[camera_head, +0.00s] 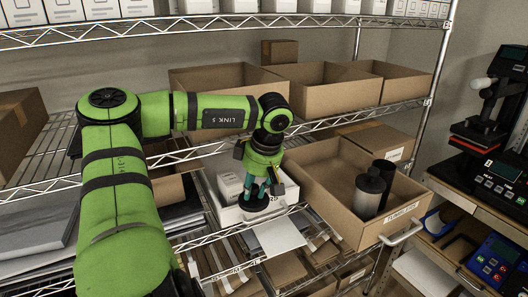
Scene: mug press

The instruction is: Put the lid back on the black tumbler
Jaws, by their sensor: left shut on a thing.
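My left gripper (264,184), at the end of the green arm, points down over a white bin on the middle shelf. It is shut on a dark round piece (254,203) that looks like the lid. The gripper's fingers hide part of it. In an open cardboard box to the right stand two upright tumblers: a dark grey one (368,196) in front and a black one (384,170) just behind it. They overlap in the picture, and I cannot tell clearly which has an open top. The gripper is left of both and apart from them. My right gripper is not in view.
The tumbler box (330,205) has a labelled front and free room on its left. The white bin (222,207) holds small white boxes. Wire shelf edges and a metal post (432,75) stand close by. Press machines (490,125) are at the far right.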

